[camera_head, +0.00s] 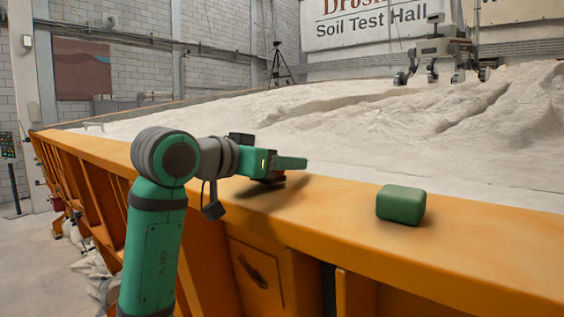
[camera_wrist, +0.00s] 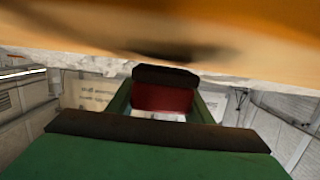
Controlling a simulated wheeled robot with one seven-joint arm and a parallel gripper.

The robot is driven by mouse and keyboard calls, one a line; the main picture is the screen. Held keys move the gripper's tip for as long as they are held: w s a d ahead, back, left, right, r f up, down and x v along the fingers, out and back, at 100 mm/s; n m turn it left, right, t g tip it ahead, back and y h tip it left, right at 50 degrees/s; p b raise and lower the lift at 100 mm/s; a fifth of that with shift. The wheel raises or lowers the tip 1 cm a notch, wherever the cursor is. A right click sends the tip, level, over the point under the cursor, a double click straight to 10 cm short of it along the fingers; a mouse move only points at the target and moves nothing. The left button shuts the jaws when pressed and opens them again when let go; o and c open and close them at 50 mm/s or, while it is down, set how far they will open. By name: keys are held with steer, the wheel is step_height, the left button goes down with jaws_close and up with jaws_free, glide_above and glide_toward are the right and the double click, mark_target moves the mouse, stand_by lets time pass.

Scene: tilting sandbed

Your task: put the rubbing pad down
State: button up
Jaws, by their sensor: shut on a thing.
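The rubbing pad is a small dark red block with a black face (camera_head: 268,181). It is partly hidden under my gripper (camera_head: 288,167) in the head view. In the wrist view, the pad (camera_wrist: 165,97) sits between the green fingers, its black face toward the orange ledge. My gripper is shut on it. The pad is low over the flat top of the orange ledge (camera_head: 330,203), with a dark shadow beneath. I cannot tell whether it touches the ledge.
A green block (camera_head: 401,204) with rounded edges rests on the ledge to the right of my gripper. Pale sand (camera_head: 380,125) fills the bed behind the ledge. A wheeled rover (camera_head: 440,52) stands on the sand at the back. The ledge between gripper and block is clear.

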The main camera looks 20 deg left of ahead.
steer(key=shift+f, duration=0.35)
steer(key=o, duration=1)
steer(key=shift+r, duration=0.3)
steer(key=shift+s+a+r, duration=0.15)
steer(key=shift+s, duration=0.15)
steer(key=v, duration=1.1)
steer(key=shift+s, duration=0.15)
